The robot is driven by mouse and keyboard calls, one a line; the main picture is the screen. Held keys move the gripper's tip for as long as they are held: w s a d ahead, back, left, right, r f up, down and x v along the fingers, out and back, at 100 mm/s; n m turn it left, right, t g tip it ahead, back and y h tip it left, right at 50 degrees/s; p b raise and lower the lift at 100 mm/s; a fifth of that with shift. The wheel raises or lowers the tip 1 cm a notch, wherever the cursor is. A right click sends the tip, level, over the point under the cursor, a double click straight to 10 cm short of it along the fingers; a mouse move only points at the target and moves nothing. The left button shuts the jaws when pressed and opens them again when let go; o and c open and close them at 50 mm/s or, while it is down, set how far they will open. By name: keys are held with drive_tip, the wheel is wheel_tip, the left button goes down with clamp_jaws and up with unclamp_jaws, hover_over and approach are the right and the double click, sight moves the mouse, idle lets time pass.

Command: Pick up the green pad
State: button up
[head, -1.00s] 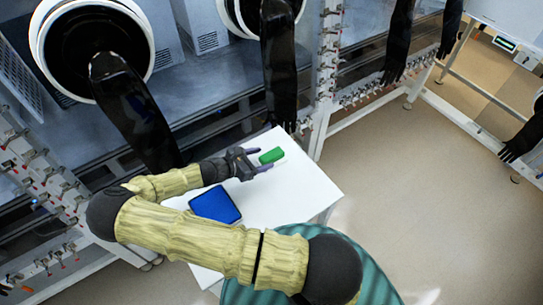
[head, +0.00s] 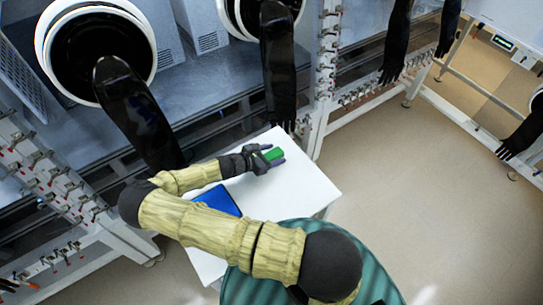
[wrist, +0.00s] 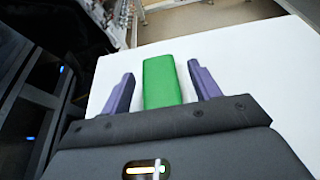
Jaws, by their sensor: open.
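The green pad (head: 274,154) lies on the white table (head: 300,190) near its back edge. In the wrist view the green pad (wrist: 162,82) sits between the two purple fingers of my gripper (wrist: 163,85), with a gap on each side. My gripper (head: 268,154) is open around the pad and is not closed on it. The near end of the pad is hidden behind the gripper body in the wrist view.
A blue square item (head: 219,200) lies on the table, partly hidden by my arm. Black glovebox gloves (head: 278,65) hang behind the table, one close to its back edge. The right part of the table is clear.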

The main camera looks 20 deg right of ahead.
sight(272, 154)
drive_tip(key=shift+c, duration=0.2)
idle(0.3)
drive_tip(key=c, duration=1)
drive_tip(key=shift+r, duration=0.15)
drive_tip(key=shift+c, duration=0.2)
wheel_tip(272, 154, up, 9)
drive_tip(key=shift+w+r+b, duration=0.1)
drive_tip(key=shift+b, duration=1.15)
drive_tip(key=shift+d+r, duration=0.1)
drive_tip(key=shift+r, duration=0.2)
